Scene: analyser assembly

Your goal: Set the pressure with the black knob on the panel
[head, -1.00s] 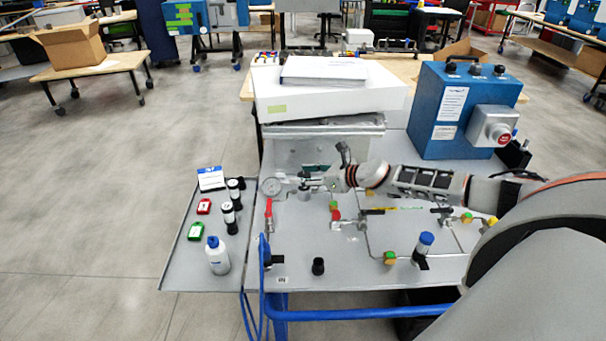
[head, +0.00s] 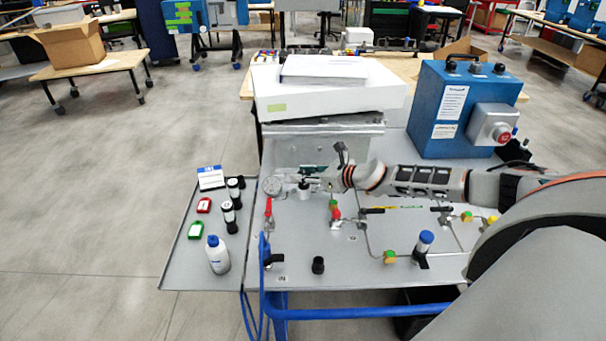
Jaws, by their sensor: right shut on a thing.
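The grey panel (head: 330,243) lies flat, with valves and thin pipes on it. A round pressure gauge (head: 272,187) stands at its far left corner. Just right of the gauge is a small regulator with a pale body (head: 304,193). My right gripper (head: 305,178) comes in from the right and is shut at the top of this regulator, where a dark knob sits. The fingers hide most of the knob, and the gauge reading is too small to make out. My left gripper is not in view.
Red-handled valves (head: 268,208) and a blue-capped fitting (head: 425,243) stand on the panel. A loose-looking black cap (head: 318,265) is near the front. A side tray (head: 180,262) holds a white bottle (head: 217,255) and tags. A blue box (head: 438,110) stands behind my arm.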

